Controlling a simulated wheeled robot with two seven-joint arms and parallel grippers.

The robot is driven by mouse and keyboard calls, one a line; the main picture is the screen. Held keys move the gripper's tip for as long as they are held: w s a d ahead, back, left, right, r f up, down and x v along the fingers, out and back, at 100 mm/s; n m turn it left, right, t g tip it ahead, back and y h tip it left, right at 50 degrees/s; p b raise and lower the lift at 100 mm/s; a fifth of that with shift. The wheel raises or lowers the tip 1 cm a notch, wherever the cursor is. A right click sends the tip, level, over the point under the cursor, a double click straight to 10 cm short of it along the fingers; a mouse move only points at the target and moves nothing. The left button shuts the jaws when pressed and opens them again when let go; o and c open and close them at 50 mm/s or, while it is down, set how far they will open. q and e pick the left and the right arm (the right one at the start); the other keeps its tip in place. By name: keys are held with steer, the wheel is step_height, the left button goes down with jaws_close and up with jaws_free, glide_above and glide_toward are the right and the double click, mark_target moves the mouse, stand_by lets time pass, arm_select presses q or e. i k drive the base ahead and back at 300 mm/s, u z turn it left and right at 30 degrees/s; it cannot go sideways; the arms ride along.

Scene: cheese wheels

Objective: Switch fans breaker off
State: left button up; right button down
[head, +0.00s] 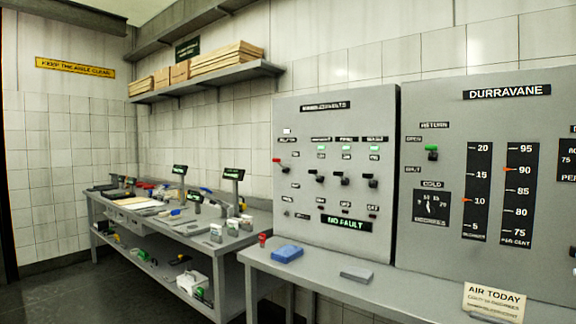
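The grey breaker panel (300,230) is on the wall at the middle right of the head view. Small green-lit labels (346,148) sit above the three black ones. The small labels are too blurred for me to tell which breaker is the fans one. A sign (345,222) at the bottom reads "NO FAULT". Neither of my grippers is in view.
A second panel (450,260), marked "DURRAVANE", has gauges and a green-topped lever (432,153). The ledge (320,273) below holds a blue block (287,253), a grey block (356,275) and an "AIR TODAY" card (494,301). A cluttered workbench (238,242) stands left; a shelf (205,84) hangs above.

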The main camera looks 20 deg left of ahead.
mark_target(341, 176)
steer(key=u, duration=0.55)
steer(key=i, duration=0.65)
steer(key=u, duration=0.3)
